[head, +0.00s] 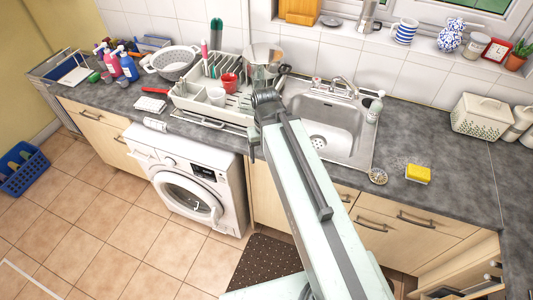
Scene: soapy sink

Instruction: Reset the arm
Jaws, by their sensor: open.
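My pale green arm reaches up from the lower right of the head view to the counter's middle. My gripper (272,77) is the small dark end beyond the arm's tip, seen from behind. It is open, and I see nothing held in it. It appears in front of the steel pot (263,53), between the dish rack (190,102) and the sink (345,147). I cannot tell how high it is above the counter, and the arm hides part of the sink's left edge.
A yellow sponge (418,174) and a small round brush (378,177) lie on the counter right of the sink. A red mug (229,81) and a white cup (216,96) stand in the rack. A washing machine (195,185) is below. The right counter is mostly clear.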

